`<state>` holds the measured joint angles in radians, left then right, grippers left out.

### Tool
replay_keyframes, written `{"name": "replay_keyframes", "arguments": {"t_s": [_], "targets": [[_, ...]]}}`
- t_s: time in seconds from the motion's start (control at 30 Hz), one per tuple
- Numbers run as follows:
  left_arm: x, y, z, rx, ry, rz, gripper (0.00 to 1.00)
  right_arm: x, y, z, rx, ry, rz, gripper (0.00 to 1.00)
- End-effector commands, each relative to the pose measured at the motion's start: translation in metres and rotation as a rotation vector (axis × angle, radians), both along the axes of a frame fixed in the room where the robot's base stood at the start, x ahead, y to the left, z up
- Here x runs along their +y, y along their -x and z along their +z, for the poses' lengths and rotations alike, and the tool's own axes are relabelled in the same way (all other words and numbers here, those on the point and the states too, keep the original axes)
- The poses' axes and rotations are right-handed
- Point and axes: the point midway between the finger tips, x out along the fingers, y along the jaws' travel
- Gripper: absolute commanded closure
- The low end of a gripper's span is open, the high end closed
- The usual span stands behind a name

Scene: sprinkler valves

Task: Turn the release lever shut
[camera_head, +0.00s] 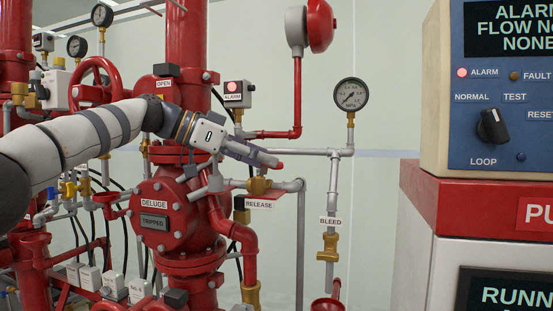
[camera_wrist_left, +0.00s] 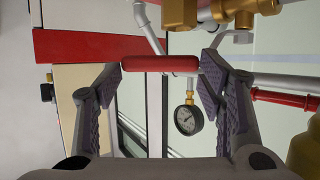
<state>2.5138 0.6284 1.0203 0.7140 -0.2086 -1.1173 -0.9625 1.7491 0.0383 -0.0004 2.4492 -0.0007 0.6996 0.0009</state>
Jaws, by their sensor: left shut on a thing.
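The release valve (camera_head: 259,185) is a brass body on a grey pipe, just above the white RELEASE label (camera_head: 259,204). Its release lever (camera_wrist_left: 160,63) has a red grip, seen in the left wrist view between my finger pads. My left gripper (camera_head: 272,160) reaches in from the left, above the valve, and is shut on the lever's red grip. In the head view my fingers hide most of the lever, and only a red tip shows. My right gripper is in neither view.
The red deluge valve (camera_head: 178,225), marked TRIPPED, stands below my left arm. A pressure gauge (camera_head: 351,94) and a brass bleed valve (camera_head: 329,246) are to the right. The alarm panel (camera_head: 500,100) fills the right side. Clear wall lies between pipes and panel.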

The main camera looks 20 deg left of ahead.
Motion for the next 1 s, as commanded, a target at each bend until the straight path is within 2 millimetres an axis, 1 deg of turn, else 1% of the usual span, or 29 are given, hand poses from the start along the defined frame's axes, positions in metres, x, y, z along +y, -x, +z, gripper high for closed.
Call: {"name": "replay_keyframes", "arguments": {"t_s": [0.03,0.3,0.33,0.4,0.67,0.77,0.87,1.0], "targets": [[0.002,0.001,-0.003,0.005,-0.001,-0.004,0.88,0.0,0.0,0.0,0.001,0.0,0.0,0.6],[0.002,0.001,-0.004,0.007,-0.002,-0.007,0.88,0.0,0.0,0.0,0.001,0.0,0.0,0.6],[0.002,0.001,-0.004,0.007,-0.003,-0.007,0.31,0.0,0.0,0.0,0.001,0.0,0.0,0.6],[0.002,0.001,-0.004,0.007,-0.003,-0.007,0.18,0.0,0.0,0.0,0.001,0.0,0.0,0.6],[0.002,0.001,-0.002,0.003,-0.003,-0.005,0.18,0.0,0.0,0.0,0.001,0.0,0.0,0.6],[0.005,0.003,0.001,0.002,-0.001,-0.004,0.18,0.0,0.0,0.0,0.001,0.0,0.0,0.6],[0.016,0.012,0.007,0.0,0.0,-0.002,0.18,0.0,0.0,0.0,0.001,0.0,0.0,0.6],[0.037,0.029,0.018,0.0,0.0,-0.003,0.18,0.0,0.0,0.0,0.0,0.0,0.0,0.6]]}}
